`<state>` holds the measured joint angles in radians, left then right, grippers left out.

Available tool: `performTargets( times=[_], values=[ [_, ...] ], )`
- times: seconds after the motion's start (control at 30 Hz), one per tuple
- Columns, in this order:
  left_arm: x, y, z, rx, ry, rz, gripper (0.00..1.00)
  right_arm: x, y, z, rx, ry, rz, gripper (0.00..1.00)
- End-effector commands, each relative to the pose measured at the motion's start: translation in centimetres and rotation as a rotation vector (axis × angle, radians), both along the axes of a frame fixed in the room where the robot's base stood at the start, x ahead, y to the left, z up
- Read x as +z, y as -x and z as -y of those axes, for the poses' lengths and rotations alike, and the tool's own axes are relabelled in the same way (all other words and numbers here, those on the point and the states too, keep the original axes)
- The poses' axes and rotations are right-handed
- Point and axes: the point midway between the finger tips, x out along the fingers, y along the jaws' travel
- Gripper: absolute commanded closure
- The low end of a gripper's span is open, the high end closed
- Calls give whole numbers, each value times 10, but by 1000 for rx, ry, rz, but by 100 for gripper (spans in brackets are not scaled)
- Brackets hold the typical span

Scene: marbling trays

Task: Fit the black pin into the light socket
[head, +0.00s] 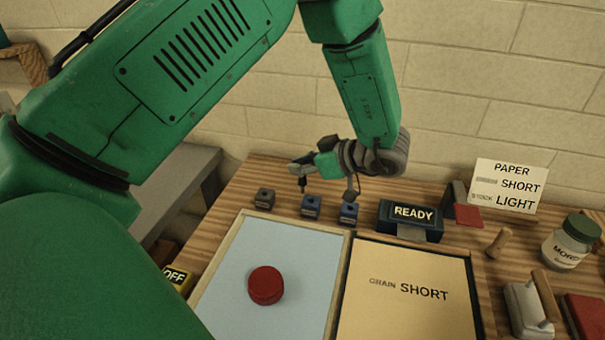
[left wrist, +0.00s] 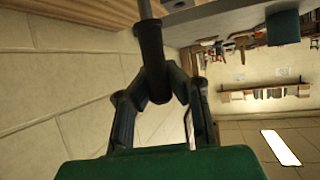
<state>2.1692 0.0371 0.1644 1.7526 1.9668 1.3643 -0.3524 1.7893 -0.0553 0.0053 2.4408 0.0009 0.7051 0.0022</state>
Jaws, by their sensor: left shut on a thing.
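My left gripper (head: 303,166) is shut on the black pin (head: 303,183), which points down in the head view. In the left wrist view the fingers close around the dark pin (left wrist: 153,45). The pin is above a row of three small socket blocks and looks apart from them. The pin appears nearest the middle block. My right gripper is not in view.
A sign (head: 507,187) reads paper short, stock light. A dark READY box (head: 410,220) stands right of the blocks. In front lie a pale blue tray (head: 225,255) with a red disc (head: 266,285) and a tan sheet marked SHORT (head: 405,315). A jar (head: 570,243) stands right.

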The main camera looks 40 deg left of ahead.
Motion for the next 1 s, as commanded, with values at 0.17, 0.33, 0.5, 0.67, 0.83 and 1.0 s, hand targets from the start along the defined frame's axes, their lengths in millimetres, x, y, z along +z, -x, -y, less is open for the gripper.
performTargets(
  times=[0.17, 0.33, 0.5, 0.67, 0.83, 1.0],
  values=[
    [4, -1, 11, -4, -9, 3, 100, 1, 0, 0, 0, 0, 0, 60],
    [5, -1, 17, -5, -15, 2, 100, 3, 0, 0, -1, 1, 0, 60],
    [2, -2, 17, -5, -13, 3, 100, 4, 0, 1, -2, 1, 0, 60],
    [0, -1, 16, -4, -11, 3, 100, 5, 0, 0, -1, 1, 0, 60],
    [1, -1, 21, -4, -16, 3, 100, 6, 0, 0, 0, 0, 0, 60],
    [3, -2, 26, -5, -20, 3, 100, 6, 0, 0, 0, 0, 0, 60]
  ],
)
